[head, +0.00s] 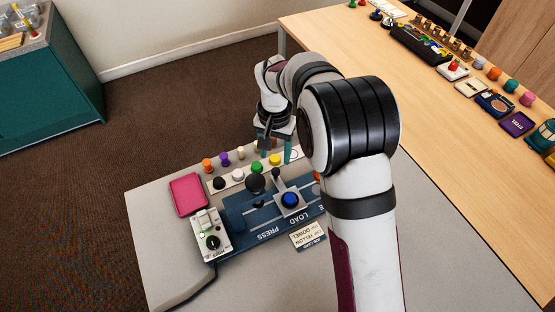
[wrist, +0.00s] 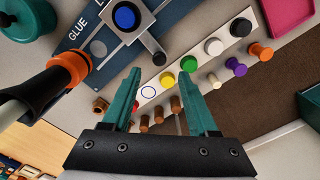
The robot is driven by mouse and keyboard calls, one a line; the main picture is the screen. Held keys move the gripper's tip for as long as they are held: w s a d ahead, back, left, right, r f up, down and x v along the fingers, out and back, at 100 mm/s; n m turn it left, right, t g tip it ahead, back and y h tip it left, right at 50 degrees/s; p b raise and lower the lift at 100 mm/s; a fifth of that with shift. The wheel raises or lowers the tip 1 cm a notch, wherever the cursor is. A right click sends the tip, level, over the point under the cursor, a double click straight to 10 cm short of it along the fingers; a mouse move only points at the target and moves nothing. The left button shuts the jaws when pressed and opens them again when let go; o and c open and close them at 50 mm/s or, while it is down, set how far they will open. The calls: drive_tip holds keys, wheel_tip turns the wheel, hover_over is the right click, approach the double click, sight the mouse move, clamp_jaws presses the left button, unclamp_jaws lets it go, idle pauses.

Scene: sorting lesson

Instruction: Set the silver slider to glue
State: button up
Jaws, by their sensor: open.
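The silver slider (head: 287,207) is a square plate with a blue round top and an arm ending in a dark knob (head: 276,172). It sits on the blue board (head: 240,215) beside the LOAD lettering. In the wrist view the slider (wrist: 145,28) is at the top, with its dark knob (wrist: 158,59) between and beyond my fingertips. The GLUE lettering (wrist: 78,38) is to its left there; in the head view my arm mostly hides it. My gripper (head: 275,148) has teal fingers, open and empty, behind the board; it also shows in the wrist view (wrist: 161,70).
A white strip (wrist: 149,92) of coloured caps lies near my fingers, with several pegs beside it. A dark nozzle with an orange ring (wrist: 68,67) stands left in the wrist view. A pink tray (head: 188,194) and a grey control box (head: 210,235) stand left of the board.

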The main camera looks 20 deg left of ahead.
sight(276, 170)
wheel_tip(276, 170, down, 7)
drive_tip(key=shift+r, duration=0.2)
clamp_jaws()
drive_tip(key=shift+w+r, duration=0.1)
drive_tip(key=shift+w, duration=0.05)
idle(1.3)
